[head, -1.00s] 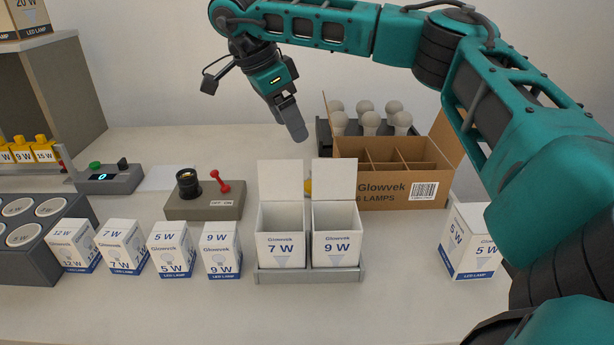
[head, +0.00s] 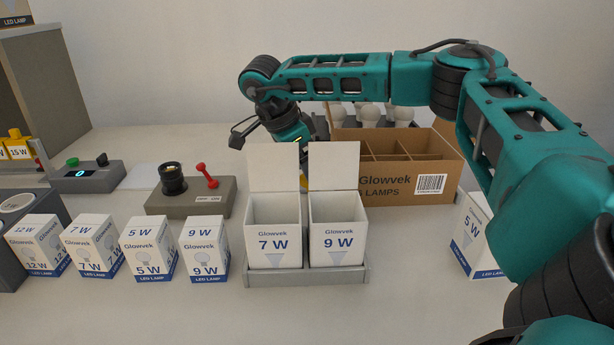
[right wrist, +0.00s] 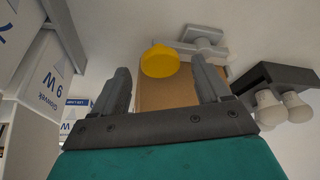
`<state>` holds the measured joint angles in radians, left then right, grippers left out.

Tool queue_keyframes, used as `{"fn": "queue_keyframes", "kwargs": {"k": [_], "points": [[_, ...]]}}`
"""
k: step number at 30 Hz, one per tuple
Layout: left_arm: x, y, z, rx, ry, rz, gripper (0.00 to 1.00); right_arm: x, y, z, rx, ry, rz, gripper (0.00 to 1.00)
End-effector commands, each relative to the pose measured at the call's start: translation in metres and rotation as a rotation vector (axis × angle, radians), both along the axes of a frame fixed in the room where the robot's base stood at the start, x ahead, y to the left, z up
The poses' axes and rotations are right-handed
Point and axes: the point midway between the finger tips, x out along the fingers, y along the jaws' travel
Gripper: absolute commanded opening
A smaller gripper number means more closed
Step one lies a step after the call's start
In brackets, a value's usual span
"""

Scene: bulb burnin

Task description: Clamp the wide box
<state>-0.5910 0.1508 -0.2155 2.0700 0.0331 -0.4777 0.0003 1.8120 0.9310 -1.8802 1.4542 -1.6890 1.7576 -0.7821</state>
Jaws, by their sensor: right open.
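The wide brown carton (head: 400,187), marked Glowvek LAMPS, stands open behind the small boxes and shows cardboard dividers inside. My right gripper (right wrist: 161,80) is open. In the right wrist view a round yellow knob (right wrist: 160,61) and a brown surface (right wrist: 165,95), probably the carton, show between its fingers. A grey fixture (right wrist: 205,45) is beside the knob. In the head view the right wrist (head: 290,128) is left of the carton and its fingers are hidden behind the raised lids. I cannot tell whether anything is touched. My left gripper is out of view.
Open 7 W (head: 273,240) and 9 W (head: 337,237) boxes stand in a grey tray (head: 310,277), lids raised. Closed lamp boxes (head: 145,247) line the left; a 5 W box (head: 470,235) stands right. A switch unit (head: 205,198) is left of the tray. Bulbs (head: 369,115) stand behind the carton.

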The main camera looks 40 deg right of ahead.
Motion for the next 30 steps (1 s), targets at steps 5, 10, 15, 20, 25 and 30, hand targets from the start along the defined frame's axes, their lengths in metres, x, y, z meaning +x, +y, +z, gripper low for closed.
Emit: {"fn": "queue_keyframes", "kwargs": {"k": [5, 10, 15, 20, 25, 30], "points": [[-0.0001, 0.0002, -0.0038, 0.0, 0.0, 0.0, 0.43, -0.0018, -0.0053, -0.0133, 0.0, 0.0, 0.0, 0.76], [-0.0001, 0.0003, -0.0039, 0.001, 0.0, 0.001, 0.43, -0.0019, -0.006, -0.0149, 0.001, -0.001, 0.0, 0.76], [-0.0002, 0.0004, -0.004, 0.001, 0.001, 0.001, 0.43, -0.002, -0.0059, -0.0146, 0.001, -0.001, 0.0, 0.73], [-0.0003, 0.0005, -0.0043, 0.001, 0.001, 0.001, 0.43, -0.0019, -0.0058, -0.0145, 0.001, -0.001, 0.0, 0.57], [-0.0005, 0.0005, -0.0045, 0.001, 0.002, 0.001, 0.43, -0.0018, -0.0057, -0.0144, 0.001, 0.0, 0.0, 0.41], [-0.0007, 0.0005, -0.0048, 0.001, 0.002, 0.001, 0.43, -0.0019, -0.0056, -0.0143, 0.001, 0.0, 0.0, 0.25]]}}
